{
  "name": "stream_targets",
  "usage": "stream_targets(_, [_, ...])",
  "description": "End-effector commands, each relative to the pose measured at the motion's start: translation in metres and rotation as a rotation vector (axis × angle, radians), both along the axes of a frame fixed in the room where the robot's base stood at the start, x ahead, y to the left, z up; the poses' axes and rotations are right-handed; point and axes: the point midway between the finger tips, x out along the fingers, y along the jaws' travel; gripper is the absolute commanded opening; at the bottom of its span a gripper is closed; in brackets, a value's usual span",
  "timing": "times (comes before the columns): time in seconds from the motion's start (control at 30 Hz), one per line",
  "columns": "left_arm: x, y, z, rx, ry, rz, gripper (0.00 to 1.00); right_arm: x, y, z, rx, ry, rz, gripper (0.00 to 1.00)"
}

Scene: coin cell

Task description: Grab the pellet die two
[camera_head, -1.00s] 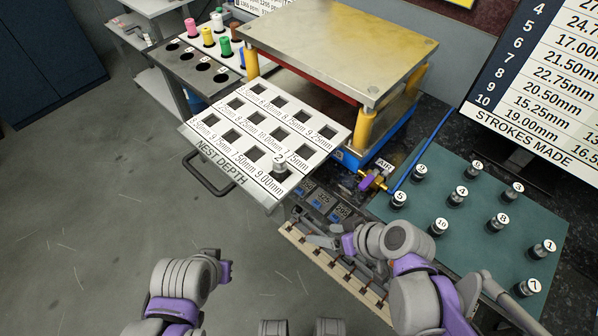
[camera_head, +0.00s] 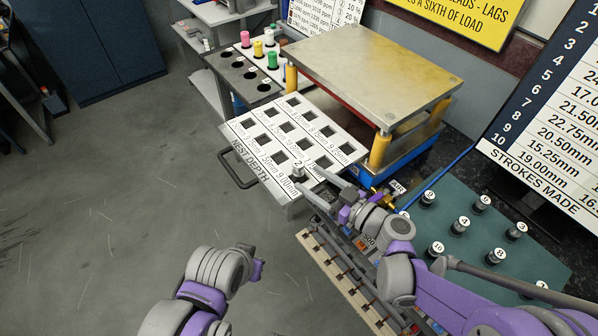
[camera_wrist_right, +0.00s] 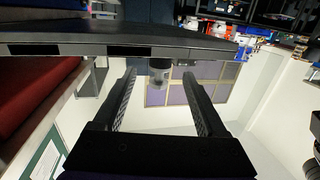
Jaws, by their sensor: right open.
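Pellet die two (camera_head: 297,171), a small metal cylinder with a "2" on its top, stands upright at the front corner of the white nest depth tray (camera_head: 238,128). My right gripper (camera_head: 308,179) is open, level with the die, its two fingers pointing at it from the right. In the right wrist view the die (camera_wrist_right: 158,76) shows between the open fingertips, against the dark tray edge; I see no contact. My left gripper (camera_head: 257,266) is low in the middle of the head view, away from the tray; its jaws are not clear.
A press with a metal top plate (camera_head: 365,70) on yellow posts stands behind the tray. A green mat (camera_head: 480,250) with several numbered dies lies at right, partly behind my right arm. Coloured bottles stand in a rack (camera_head: 235,75) at back left. The floor at left is clear.

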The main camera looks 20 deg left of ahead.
Motion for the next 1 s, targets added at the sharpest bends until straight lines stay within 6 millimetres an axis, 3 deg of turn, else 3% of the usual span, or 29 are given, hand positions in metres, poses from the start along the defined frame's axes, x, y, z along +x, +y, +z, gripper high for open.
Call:
stream_targets(0.17, [0.0,0.0,0.002,0.0,-0.001,0.0,0.0,0.006,0.012,0.001,0.0,0.0,0.001,0.74])
stream_targets(0.4, [0.001,0.0,0.005,0.0,-0.002,0.0,0.0,0.021,0.044,0.001,0.0,0.0,0.002,0.74])
stream_targets(0.67, [0.001,0.0,0.005,0.0,-0.002,0.0,0.0,0.024,0.047,0.001,-0.001,0.0,-0.001,0.74])
stream_targets(1.0, [0.001,0.0,0.005,0.0,-0.002,0.0,0.0,0.024,0.047,0.001,-0.001,0.0,-0.001,0.15])
